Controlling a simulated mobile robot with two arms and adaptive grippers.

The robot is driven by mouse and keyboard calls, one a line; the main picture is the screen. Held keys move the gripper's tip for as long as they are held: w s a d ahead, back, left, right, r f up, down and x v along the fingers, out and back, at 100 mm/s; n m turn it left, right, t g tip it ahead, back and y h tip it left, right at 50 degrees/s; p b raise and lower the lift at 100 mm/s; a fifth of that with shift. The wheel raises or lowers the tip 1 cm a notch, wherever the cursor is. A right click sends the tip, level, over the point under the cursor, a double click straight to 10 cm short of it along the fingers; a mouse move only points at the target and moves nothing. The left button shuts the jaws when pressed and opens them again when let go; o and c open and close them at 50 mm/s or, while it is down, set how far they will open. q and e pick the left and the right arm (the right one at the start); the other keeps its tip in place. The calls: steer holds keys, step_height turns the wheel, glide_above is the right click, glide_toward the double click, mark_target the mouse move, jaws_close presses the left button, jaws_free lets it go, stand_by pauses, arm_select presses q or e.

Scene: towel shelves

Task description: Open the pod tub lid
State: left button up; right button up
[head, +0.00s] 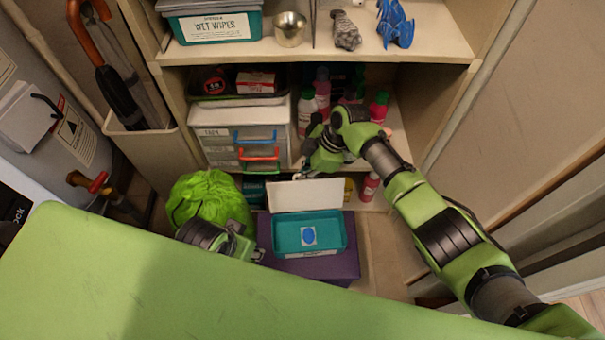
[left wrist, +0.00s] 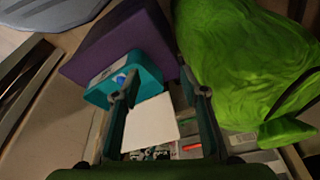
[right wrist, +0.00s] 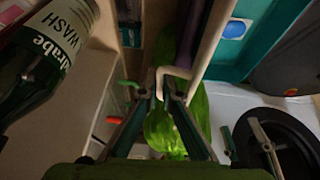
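The pod tub (head: 283,235) is a teal box with a blue-and-white label inside, standing on a purple box (head: 340,258). Its white lid (head: 305,195) stands raised at the tub's back edge. In the left wrist view the lid (left wrist: 150,124) and tub (left wrist: 142,72) show beyond the fingers. My right gripper (head: 310,172) is at the lid's upper edge. In the right wrist view its fingertips (right wrist: 164,96) are close together around the lid's bent white lip (right wrist: 176,72). My left gripper (head: 256,252), left of the tub, is open and empty; its fingers (left wrist: 160,95) are wide apart.
A green bag (head: 208,195) lies left of the tub. Behind stand a drawer unit (head: 215,135) and several bottles, including one beside my right gripper (right wrist: 48,60). A wet wipes box (head: 215,27) is on the shelf above. A green surface (head: 130,285) fills the front.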

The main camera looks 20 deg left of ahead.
steer(key=shift+o, duration=0.9)
steer(key=shift+d+r, duration=0.15)
steer(key=shift+r, duration=0.3)
steer(key=v, duration=1.1)
steer(key=shift+d+f, duration=0.15)
